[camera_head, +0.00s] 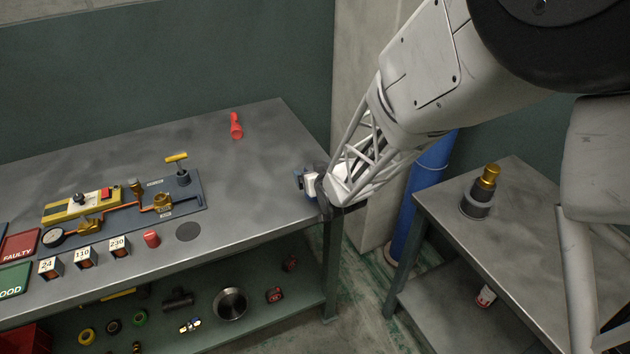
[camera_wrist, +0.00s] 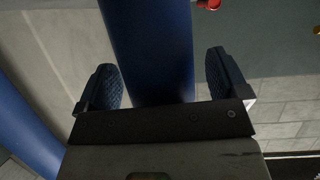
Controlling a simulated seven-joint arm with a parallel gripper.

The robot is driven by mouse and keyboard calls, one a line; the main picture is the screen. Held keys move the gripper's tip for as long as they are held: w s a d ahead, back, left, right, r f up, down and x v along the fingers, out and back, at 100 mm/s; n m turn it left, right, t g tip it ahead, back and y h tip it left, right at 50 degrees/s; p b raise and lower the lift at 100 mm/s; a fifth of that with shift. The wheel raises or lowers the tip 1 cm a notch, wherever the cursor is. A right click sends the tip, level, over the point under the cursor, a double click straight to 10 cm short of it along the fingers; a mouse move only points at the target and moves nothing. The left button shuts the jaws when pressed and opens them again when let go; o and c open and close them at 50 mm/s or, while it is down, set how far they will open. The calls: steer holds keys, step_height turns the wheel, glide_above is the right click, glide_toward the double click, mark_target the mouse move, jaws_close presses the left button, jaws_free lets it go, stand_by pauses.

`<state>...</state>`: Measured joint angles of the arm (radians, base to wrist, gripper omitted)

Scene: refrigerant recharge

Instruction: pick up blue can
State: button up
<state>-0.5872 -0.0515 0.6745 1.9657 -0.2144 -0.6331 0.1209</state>
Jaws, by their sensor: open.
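My gripper (camera_head: 318,188) hangs at the right end of the workbench, small and partly hidden by its own wrist. A small blue and white piece (camera_head: 304,180) shows at its tip; I cannot tell what it is. In the wrist view my gripper (camera_wrist: 163,78) has its two dark ridged fingers wide apart. A broad blue cylinder (camera_wrist: 150,45) appears between them, its lower part hidden by the gripper body; contact cannot be told. A tall blue cylinder (camera_head: 428,170) stands behind my arm in the head view. No separate blue can is clearly identifiable.
The workbench (camera_head: 255,170) holds a gauge and valve board (camera_head: 185,195), a red object (camera_head: 236,126) and small labelled blocks. Its lower shelf has several fittings and a round pan (camera_head: 231,303). The right table (camera_head: 510,240) carries a brass-topped fitting (camera_head: 484,187).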

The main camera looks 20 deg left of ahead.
mark_target(312, 162)
steer(key=shift+c, duration=0.2)
stand_by(0.4)
steer(key=c, duration=1.1)
steer(key=shift+c, duration=0.2)
steer(key=shift+r, duration=0.1)
steer(key=shift+r, duration=0.8)
steer(key=shift+s+r, duration=0.1)
steer(key=shift+r, duration=0.85)
steer(key=s+d+r, duration=0.1)
steer(key=s+d, duration=0.8)
steer(key=s, duration=0.4)
steer(key=shift+r, duration=0.15)
